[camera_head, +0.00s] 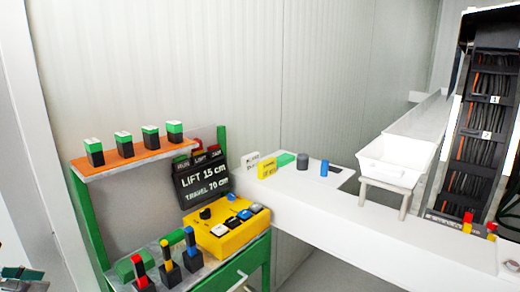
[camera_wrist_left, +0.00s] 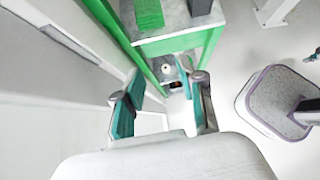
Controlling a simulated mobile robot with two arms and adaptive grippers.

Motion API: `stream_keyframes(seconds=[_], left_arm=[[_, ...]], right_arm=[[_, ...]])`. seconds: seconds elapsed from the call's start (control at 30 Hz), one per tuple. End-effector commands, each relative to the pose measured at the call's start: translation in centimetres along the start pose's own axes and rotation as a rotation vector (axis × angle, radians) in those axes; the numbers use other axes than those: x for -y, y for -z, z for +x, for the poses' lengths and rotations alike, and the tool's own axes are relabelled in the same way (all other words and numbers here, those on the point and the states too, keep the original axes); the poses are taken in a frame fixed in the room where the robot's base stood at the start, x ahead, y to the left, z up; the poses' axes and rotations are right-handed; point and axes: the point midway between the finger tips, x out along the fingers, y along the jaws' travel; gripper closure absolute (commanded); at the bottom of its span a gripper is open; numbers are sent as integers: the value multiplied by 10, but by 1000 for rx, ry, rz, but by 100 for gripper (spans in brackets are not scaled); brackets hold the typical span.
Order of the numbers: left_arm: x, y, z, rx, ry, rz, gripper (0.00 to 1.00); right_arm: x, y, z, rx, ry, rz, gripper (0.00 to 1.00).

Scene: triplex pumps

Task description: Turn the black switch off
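A yellow control box (camera_head: 228,238) stands on the green-framed bench (camera_head: 85,215) in the head view. On its sloped top are a round black knob (camera_head: 205,213) at the left, and a row of small black, blue and white controls to its right. Which of the dark controls is the black switch I cannot tell for sure. My left gripper (camera_head: 20,273) is at the lower left edge of the head view, well away from the box. In the left wrist view its two teal fingers (camera_wrist_left: 165,98) are apart with nothing between them. My right gripper does not show clearly.
Red, yellow and blue handled pieces (camera_head: 166,259) stand in front, left of the box. An orange shelf (camera_head: 135,157) with several green-topped black blocks is above. A black sign (camera_head: 203,182) stands behind the box. A white counter (camera_head: 330,215) extends right, with a white bin (camera_head: 395,160).

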Motion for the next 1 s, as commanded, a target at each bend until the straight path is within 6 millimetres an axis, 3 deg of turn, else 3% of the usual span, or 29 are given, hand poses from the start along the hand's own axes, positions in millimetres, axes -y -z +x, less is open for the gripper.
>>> stream_keyframes(seconds=[0.37, 0.57, 0.67, 0.77, 0.87, 1.0], left_arm=[[-26, 26, 50, 189, -33, -366, 60], [-46, 70, 97, 333, -69, -740, 60], [-52, 118, 132, 418, -104, -1032, 60], [-48, 184, 170, 498, -160, -1376, 60], [-30, 250, 203, 552, -226, -1680, 60], [16, 340, 242, 590, -334, -2056, 60]], right_arm=[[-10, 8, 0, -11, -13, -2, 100], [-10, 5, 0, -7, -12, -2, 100], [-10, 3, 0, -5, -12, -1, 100], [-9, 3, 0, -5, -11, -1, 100], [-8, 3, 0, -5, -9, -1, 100], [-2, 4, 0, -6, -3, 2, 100]])
